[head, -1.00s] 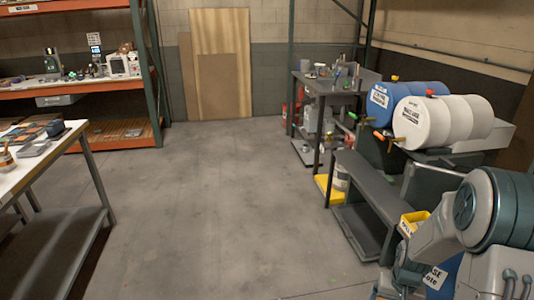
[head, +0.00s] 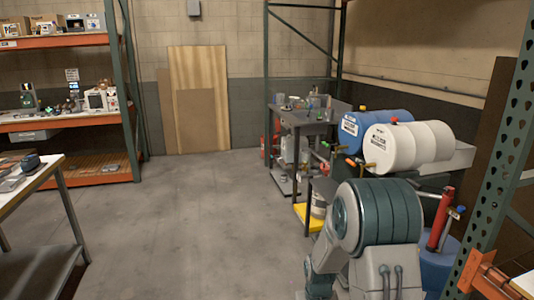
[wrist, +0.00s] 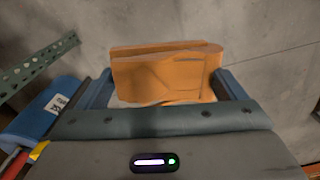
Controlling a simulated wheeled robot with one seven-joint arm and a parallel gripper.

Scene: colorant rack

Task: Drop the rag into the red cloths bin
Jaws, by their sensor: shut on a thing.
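The rag (wrist: 165,75) is an orange folded cloth in the wrist view. My gripper (wrist: 165,92) is shut on it, with a blue finger at each side of the cloth. The rag hangs clear above the grey floor. In the head view my arm is at the lower right, but the gripper and rag are hidden. I cannot make out the red cloths bin in either view.
A blue drum (head: 375,128) and a white drum (head: 408,146) lie on a stand at right. A red pump (head: 440,218) stands on a blue barrel (head: 438,272). A green rack post (head: 497,160) is at far right. A table (head: 28,178) is at left. The middle floor is clear.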

